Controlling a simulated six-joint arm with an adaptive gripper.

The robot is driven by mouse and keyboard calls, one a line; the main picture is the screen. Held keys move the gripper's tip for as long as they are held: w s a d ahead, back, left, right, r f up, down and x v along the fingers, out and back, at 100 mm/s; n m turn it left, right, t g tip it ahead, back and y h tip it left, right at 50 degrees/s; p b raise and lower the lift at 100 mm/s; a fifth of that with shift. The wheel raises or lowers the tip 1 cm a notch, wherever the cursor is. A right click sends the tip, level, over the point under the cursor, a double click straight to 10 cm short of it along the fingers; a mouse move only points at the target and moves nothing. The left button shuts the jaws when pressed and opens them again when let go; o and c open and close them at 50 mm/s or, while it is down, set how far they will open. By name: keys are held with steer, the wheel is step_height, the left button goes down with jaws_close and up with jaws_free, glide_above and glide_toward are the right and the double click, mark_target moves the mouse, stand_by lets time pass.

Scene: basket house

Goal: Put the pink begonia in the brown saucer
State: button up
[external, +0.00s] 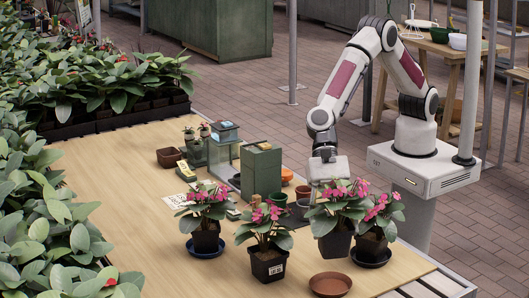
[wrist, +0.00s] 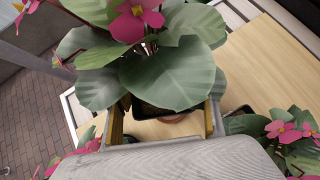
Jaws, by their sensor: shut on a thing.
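My gripper (external: 328,172) reaches down behind a pink begonia (external: 335,243) in a dark pot. In the wrist view its two fingers stand on either side of the pot (wrist: 160,113), and it is shut on it. The pot appears lifted a little above the table; leaves hide the fingertips in the external view. The empty brown saucer (external: 330,285) lies on the table in front of and below the held pot. In the wrist view, a small reddish-brown edge (wrist: 174,118) shows just past the pot, probably the saucer.
A labelled begonia (external: 268,264) and another on a blue saucer (external: 205,250) stand left. A green box (external: 261,172) and small pots stand behind. The table's left front is clear.

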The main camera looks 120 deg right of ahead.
mark_target(333, 247)
steer(key=shift+f, duration=2.95)
steer(key=shift+f, duration=1.85)
steer(key=shift+f, duration=0.35)
steer(key=o, duration=1.3)
steer(key=shift+r, duration=0.1)
